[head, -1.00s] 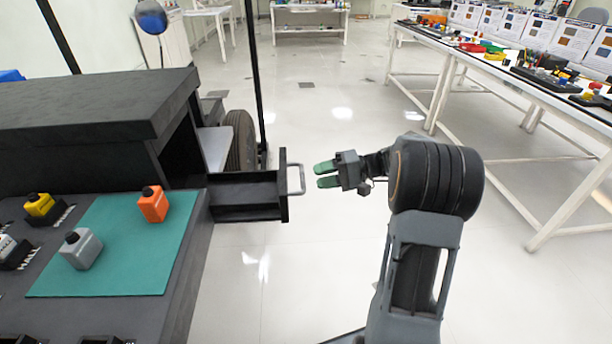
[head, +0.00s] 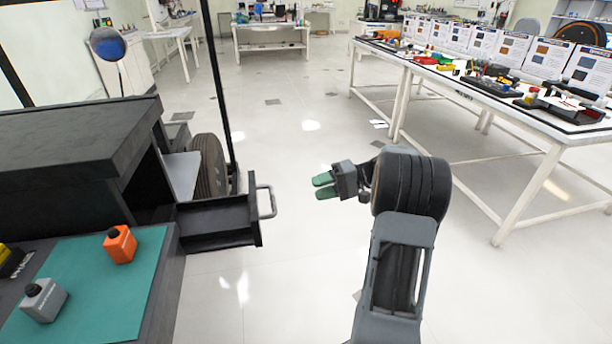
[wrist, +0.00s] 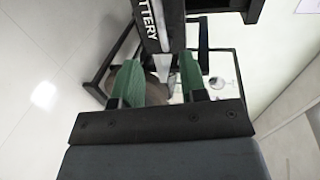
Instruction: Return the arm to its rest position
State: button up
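My gripper (head: 319,187) has two green fingers pointing left, held apart with nothing between them in the head view. It hangs in the air to the right of the pulled-out black drawer (head: 217,222). The drawer's metal handle (head: 268,202) is clear of the fingertips. My arm is bent, with the forearm raised from the lower right. In the wrist view, my gripper (wrist: 162,75) shows both green fingers spread. Beyond them is the drawer front (wrist: 148,18) with a label reading "TTERY", partly cut off.
A wheel (head: 209,168) and a thin black post stand behind the drawer. A white table (head: 470,95) fills the right. Floor between is open.

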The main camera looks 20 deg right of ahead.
jog(key=shift+r, duration=0.1)
jog(key=s+a+r+n+h+p, duration=0.1)
jog(key=s+a+r+h+p, duration=0.3)
jog(key=r+p, duration=0.5)
jog(key=s+a+r+n+h+p, duration=0.1)
jog(key=s+a+r+h+p, duration=0.4)
jog(key=r+p, duration=0.4)
jog(key=s+a+r+h+p, duration=0.4)
jog(key=s+r+h+p, duration=0.2)
jog(key=p, duration=0.5)
notch_tip(320, 180, up, 3)
jog(key=shift+s+a+r+n+p, duration=0.2)
jog(key=shift+s+n+p, duration=0.2)
jog(key=shift+s, duration=0.55)
